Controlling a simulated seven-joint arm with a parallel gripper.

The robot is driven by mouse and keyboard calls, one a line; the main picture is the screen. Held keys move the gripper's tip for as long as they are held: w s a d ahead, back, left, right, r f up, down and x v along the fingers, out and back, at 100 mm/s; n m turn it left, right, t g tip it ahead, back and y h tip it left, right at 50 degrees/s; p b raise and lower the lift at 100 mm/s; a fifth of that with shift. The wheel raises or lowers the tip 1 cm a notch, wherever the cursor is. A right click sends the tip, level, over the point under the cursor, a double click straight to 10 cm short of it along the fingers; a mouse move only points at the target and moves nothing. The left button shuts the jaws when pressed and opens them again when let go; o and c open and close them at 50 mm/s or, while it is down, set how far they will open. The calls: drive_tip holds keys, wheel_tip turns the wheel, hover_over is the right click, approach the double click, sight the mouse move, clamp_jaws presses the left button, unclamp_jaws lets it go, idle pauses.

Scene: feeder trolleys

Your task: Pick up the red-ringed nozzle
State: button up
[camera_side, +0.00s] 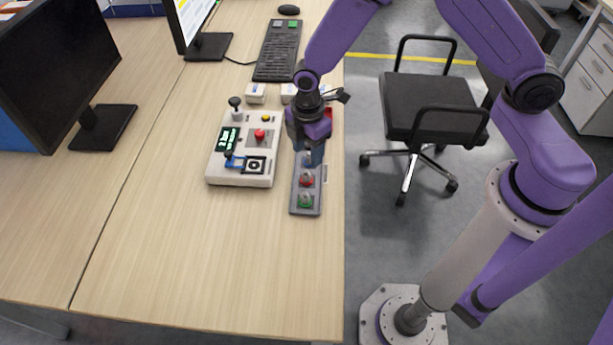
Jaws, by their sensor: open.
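A narrow grey holder (296,207) lies on the desk near its right edge. In it stand a red-ringed nozzle (306,180) in the middle and a green-ringed nozzle (305,200) at the near end. Something blue shows just behind the red one, partly hidden by my gripper. My gripper (314,158) points down over the far part of the holder, beyond the red-ringed nozzle in the picture. It is open. I see nothing held, but the space between its fingers is hard to make out, and I cannot tell its exact height.
A white control box (213,172) with a screen, red button and blue clamp stands just left of the holder. Small white boxes (255,93), a red item (328,114) and a keyboard (277,52) lie behind. The near desk (220,260) is clear. A chair (425,105) stands right.

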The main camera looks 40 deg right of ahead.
sight(307, 171)
drive_tip(key=shift+a+f, duration=0.15)
drive_tip(key=shift+f, duration=3.85)
clamp_jaws()
